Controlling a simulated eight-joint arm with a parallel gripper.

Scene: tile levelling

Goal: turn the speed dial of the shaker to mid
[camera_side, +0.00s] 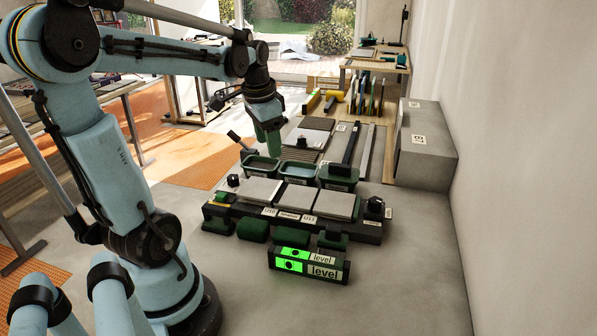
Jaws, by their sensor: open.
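The shaker (289,217) is a long dark base labelled "shaker" in the middle of the view, with several pale tiles on top. A black knob (375,205) stands at its right end and another black knob (233,181) at its left end. Which of them is the speed dial, and its setting, I cannot tell at this size. My gripper (273,150) points down above the green bins behind the shaker, apart from both knobs. It is open, and I see nothing held in it; its fingertips are small and hard to make out.
Green bins (260,167) stand in a row behind the shaker. Green blocks (253,231) and a box with lit green "level" panels (308,265) stand in front. A grey block (425,145) stands by the right wall. The floor at front right is clear.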

